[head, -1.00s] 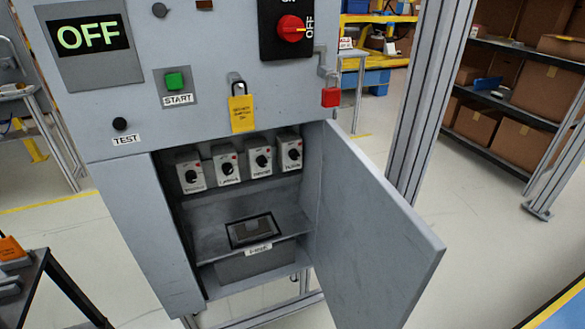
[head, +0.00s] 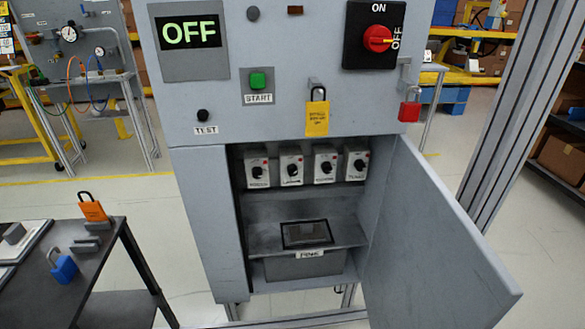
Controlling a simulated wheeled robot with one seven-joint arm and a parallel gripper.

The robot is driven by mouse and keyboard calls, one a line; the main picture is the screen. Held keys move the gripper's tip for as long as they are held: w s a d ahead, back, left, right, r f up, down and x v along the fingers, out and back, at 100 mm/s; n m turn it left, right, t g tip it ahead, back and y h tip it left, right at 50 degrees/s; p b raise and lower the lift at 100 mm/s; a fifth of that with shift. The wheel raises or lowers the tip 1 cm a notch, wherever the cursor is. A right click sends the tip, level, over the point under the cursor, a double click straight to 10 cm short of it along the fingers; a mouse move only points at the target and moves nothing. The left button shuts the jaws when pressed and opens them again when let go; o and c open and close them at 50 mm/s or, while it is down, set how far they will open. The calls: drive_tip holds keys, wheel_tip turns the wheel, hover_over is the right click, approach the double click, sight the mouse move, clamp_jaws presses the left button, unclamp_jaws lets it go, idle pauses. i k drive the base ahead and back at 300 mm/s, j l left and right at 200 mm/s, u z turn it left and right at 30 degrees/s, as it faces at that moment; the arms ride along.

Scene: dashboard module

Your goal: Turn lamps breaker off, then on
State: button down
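Several small grey breakers with black rotary knobs sit in a row on the upper shelf of the open cabinet: far left (head: 257,169), second (head: 291,168), third (head: 325,167) and far right (head: 357,165). Each has a small red mark near its top right and a label below its knob. The labels are too blurred to read surely, so I cannot tell for certain which is the lamps breaker. The display (head: 189,33) above reads OFF in green. The red rotary main switch (head: 377,39) has its pointer towards OFF. My gripper is not in view.
The cabinet door (head: 432,240) stands open to the right. A yellow tag (head: 317,118) and a red padlock (head: 410,109) hang above the opening. A green START button (head: 258,80) is on the panel. A dark table (head: 105,262) with padlocks stands at the left.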

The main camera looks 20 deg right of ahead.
sight(291, 169)
drive_tip(key=i+j, duration=0.8)
drive_tip(key=i, duration=0.2)
drive_tip(key=i+l+z, duration=0.05)
